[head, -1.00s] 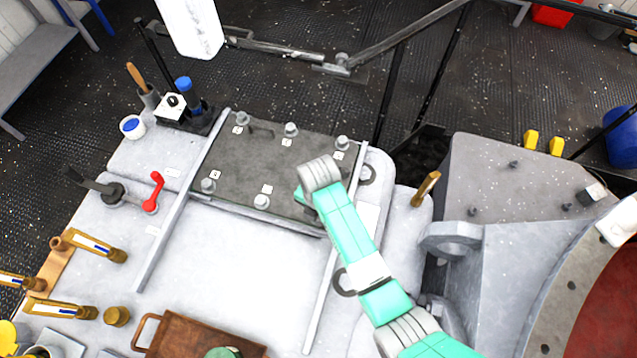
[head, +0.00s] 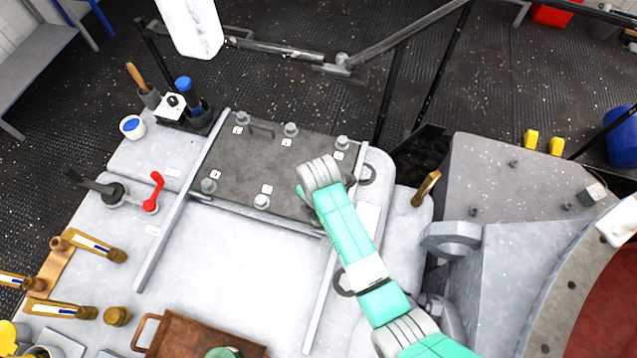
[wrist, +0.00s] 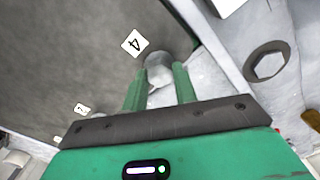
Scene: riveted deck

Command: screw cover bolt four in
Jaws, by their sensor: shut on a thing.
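The dark cover plate (head: 245,165) lies on the pale machine top, with several grey bolts along its edges. In the wrist view, cover bolt four (wrist: 158,66) stands at the plate's edge beside a white label marked 4 (wrist: 134,43). My gripper (wrist: 159,76) has its two green fingers shut on that bolt, one on each side of its head. In the head view, my arm hides this bolt and most of the gripper, near the plate's front right corner. How deep the bolt sits cannot be told.
Another bolt (head: 261,201) stands left of my arm on the front edge. Pale rails (head: 180,212) flank the plate. A brown tray (head: 185,335) sits in front; the surface between is clear.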

